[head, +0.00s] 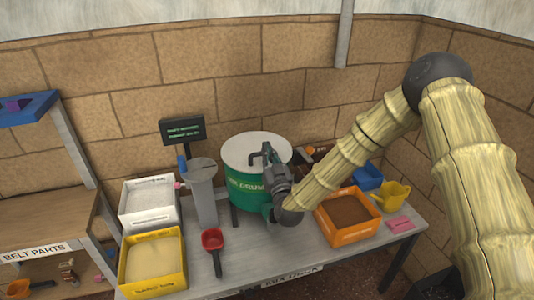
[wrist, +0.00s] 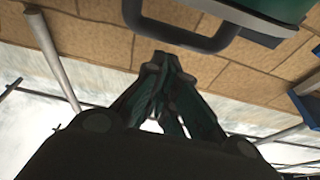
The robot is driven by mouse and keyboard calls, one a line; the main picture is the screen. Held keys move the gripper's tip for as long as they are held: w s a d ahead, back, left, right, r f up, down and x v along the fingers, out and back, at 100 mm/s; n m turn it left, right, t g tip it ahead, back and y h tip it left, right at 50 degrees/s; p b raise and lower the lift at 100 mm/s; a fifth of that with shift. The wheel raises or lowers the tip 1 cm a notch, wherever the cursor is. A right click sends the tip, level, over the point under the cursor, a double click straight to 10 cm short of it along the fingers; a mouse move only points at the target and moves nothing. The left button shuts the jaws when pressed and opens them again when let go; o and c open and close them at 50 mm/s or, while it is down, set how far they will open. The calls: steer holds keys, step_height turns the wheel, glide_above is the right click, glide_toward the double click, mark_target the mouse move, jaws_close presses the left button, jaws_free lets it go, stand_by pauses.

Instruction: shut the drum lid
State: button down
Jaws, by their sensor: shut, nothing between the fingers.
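The green drum (head: 246,192) stands at the back middle of the table, with writing on its front. A pale round lid (head: 240,150) shows across its top; I cannot tell whether it sits fully down. My gripper (head: 267,152) is shut and empty, in front of the lid's right part and hiding some of the lid and drum. In the wrist view, my gripper's fingers (wrist: 168,62) meet close to a dark handle (wrist: 180,42). The handle joins a pale edge beside a green surface (wrist: 285,8). I cannot tell whether the fingers touch the handle.
A grey cylinder stand (head: 203,190) is left of the drum, with a red scoop (head: 212,240) in front. White and yellow trays (head: 150,232) stand further left. An orange tray (head: 348,237), yellow can (head: 393,195) and blue bin (head: 367,177) are right. A sign (head: 183,130) stands behind.

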steer(key=r+b+v, duration=0.1)
steer(key=b+v, duration=0.3)
steer(key=v, duration=0.5)
steer(key=s+d+f+g+h, duration=0.15)
steer(key=s+f+g, duration=0.35)
steer(key=f, duration=0.5)
steer(key=s+d+f+g, duration=0.2)
steer(key=s+f, duration=0.5)
steer(key=f, duration=0.3)
steer(key=s+d+f+g+h, duration=0.15)
steer(key=s+f+g, duration=0.35)
steer(key=f, duration=0.5)
steer(key=s+d+f+m+g+h, duration=0.1)
steer(key=s+d+f+g, duration=0.2)
steer(key=s, duration=0.6)
steer(key=s+d+f+m+g, duration=0.1)
steer(key=s+d, duration=0.4)
steer(key=s, duration=0.5)
steer(key=s+d+f+m+g+h, duration=0.1)
steer(key=s+d+f+g, duration=0.3)
steer(key=s, duration=0.6)
steer(key=shift+d+f+g+h, duration=0.3)
steer(key=shift+f, duration=0.1)
